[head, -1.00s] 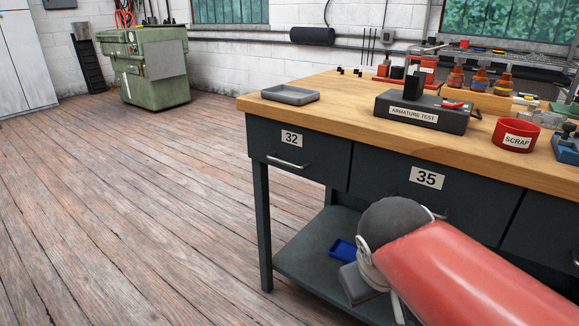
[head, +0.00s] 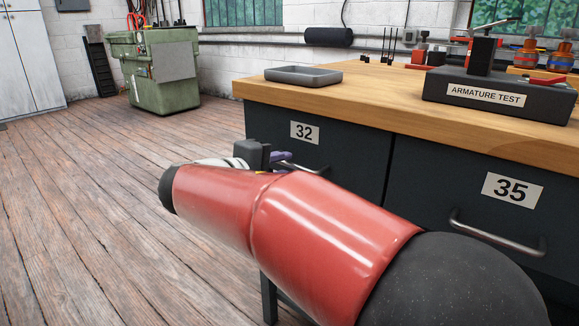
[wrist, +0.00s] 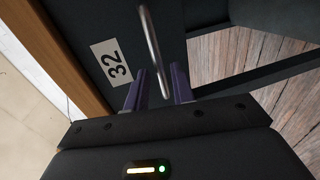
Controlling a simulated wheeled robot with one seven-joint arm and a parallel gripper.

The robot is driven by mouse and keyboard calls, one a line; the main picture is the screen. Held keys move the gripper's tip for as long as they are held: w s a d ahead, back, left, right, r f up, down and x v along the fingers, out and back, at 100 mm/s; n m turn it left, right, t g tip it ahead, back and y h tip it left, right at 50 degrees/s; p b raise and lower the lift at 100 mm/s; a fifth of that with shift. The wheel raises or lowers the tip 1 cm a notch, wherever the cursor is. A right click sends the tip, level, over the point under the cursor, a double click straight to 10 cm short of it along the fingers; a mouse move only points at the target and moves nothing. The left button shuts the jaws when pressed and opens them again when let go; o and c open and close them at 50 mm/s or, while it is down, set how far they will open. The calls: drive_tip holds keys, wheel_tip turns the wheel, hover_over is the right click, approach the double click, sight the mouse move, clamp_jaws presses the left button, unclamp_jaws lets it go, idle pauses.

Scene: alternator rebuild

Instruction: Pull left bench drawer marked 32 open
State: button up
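The dark grey drawer marked 32 (head: 345,160) is at the left end of the bench, and its front looks flush and shut. Its metal bar handle (head: 318,171) is partly hidden behind my arm and gripper. In the wrist view the handle (wrist: 149,40) runs down between the two purple fingers of my gripper (wrist: 159,74). The fingers are apart, with a gap on each side of the bar. The head view shows the gripper (head: 282,160) at the handle, mostly hidden by my red arm. The 32 label (wrist: 111,62) lies left of the fingers.
Drawer 35 (head: 440,185) with its own bar handle (head: 495,236) is to the right. A grey tray (head: 303,76) and the armature test box (head: 495,98) stand on the wooden bench top (head: 390,105). The plank floor (head: 90,190) left of the bench is clear.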

drive_tip(key=shift+x, duration=1.45)
clamp_jaws()
